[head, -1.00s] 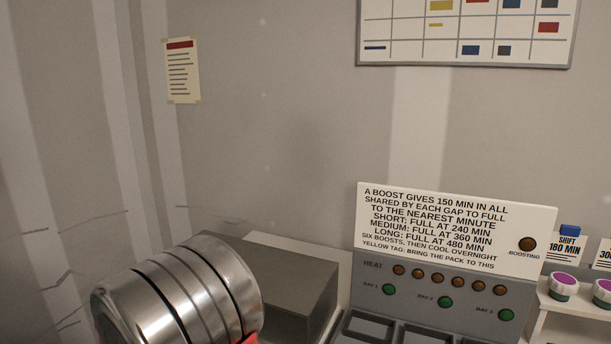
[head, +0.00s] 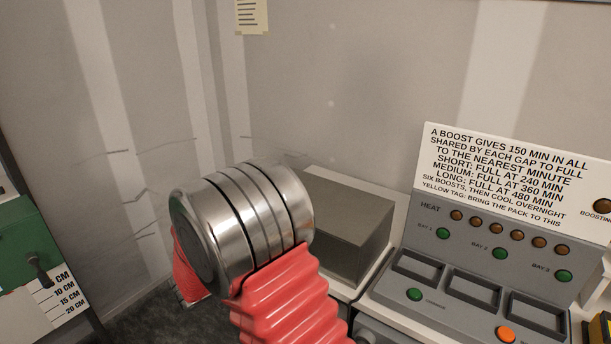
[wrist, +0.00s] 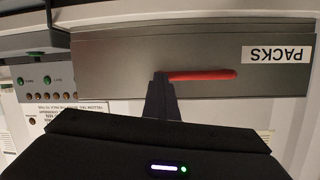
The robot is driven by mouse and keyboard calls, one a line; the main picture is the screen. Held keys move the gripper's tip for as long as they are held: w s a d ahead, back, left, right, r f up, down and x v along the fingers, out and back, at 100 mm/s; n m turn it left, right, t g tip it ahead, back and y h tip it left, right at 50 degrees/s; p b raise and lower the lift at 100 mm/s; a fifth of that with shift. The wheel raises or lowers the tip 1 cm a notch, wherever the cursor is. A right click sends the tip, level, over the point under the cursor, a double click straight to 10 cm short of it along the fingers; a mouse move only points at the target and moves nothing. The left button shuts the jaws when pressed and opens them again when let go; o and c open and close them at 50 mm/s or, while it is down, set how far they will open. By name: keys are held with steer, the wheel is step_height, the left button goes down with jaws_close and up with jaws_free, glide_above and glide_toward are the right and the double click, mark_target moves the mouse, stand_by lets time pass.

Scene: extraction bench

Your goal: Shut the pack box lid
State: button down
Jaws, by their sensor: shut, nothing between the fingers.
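The pack box shows in the wrist view, upside down, as a wide dark grey panel (wrist: 115,60) with a white PACKS label (wrist: 277,54) and a red bar handle (wrist: 207,75). My gripper (wrist: 160,78) is shut and empty, its tip at the left end of the handle; I cannot tell whether they touch. In the head view, a plain grey box (head: 350,205) left of the charging panel appears to be the same box. Its top looks flat, but my arm covers part of it. My gripper is not visible there.
The grey charging panel (head: 470,250) with lamps, buttons and empty bays stands right of the box. A white instruction board (head: 505,170) rises behind it. A green unit with a centimetre scale (head: 65,295) stands at far left. A wall is close behind the bench.

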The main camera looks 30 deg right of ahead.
steer(key=s+a+f, duration=0.3)
steer(key=a+f, duration=0.1)
steer(key=a, duration=0.3)
steer(key=shift+a+f, duration=0.3)
steer(key=shift+f, duration=0.1)
stand_by(0.3)
steer(key=shift+s, duration=0.1)
stand_by(0.4)
